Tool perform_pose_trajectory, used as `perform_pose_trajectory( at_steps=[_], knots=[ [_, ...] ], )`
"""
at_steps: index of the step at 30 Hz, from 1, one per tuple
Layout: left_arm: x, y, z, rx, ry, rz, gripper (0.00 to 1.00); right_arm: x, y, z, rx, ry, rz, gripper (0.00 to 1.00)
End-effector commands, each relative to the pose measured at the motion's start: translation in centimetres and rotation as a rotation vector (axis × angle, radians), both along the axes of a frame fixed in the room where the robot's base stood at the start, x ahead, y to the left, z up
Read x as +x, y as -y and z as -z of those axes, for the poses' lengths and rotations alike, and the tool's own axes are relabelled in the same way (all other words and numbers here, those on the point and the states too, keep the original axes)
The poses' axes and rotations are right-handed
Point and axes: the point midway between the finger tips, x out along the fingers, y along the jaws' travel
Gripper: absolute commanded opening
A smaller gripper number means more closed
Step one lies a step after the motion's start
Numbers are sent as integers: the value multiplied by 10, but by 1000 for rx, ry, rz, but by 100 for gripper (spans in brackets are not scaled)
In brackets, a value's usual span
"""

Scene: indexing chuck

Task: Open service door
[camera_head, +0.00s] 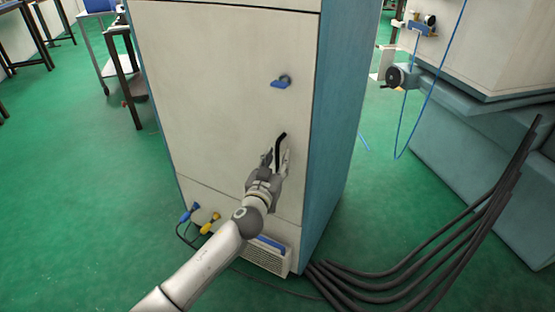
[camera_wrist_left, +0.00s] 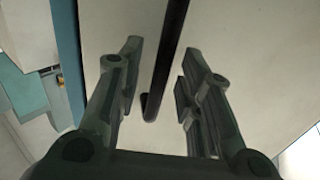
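The service door (camera_head: 225,100) is the large cream front panel of a tall cabinet with blue sides, and it looks shut. A black bar handle (camera_head: 279,150) stands on its right part, and a blue latch knob (camera_head: 282,82) sits above it. My left gripper (camera_head: 275,160) is open at the handle. In the left wrist view the black handle (camera_wrist_left: 166,60) runs between the two spread fingers (camera_wrist_left: 155,85), with visible gaps on both sides. Whether the fingers are deep enough around it I cannot tell. My right gripper is not in view.
Blue and yellow plugs (camera_head: 208,224) and a vent grille (camera_head: 262,257) sit low on the cabinet. Thick black cables (camera_head: 420,270) run along the floor at right. A machine (camera_head: 490,130) stands at right. Green floor (camera_head: 70,190) is clear at left.

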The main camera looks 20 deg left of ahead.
Motion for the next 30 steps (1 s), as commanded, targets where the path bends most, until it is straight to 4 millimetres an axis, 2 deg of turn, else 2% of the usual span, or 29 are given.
perform_pose_trajectory(
  at_steps=[3, 12, 20, 30],
  knots=[
    [6, 0, 0, 0, 1, 0, 34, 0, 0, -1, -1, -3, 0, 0],
    [8, 0, 0, -1, 0, 0, 34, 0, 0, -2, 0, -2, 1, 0],
    [8, 0, 0, 0, 0, 0, 2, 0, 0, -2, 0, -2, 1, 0],
    [7, 0, 0, 0, 0, 1, 0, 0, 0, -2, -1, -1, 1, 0]
  ],
)
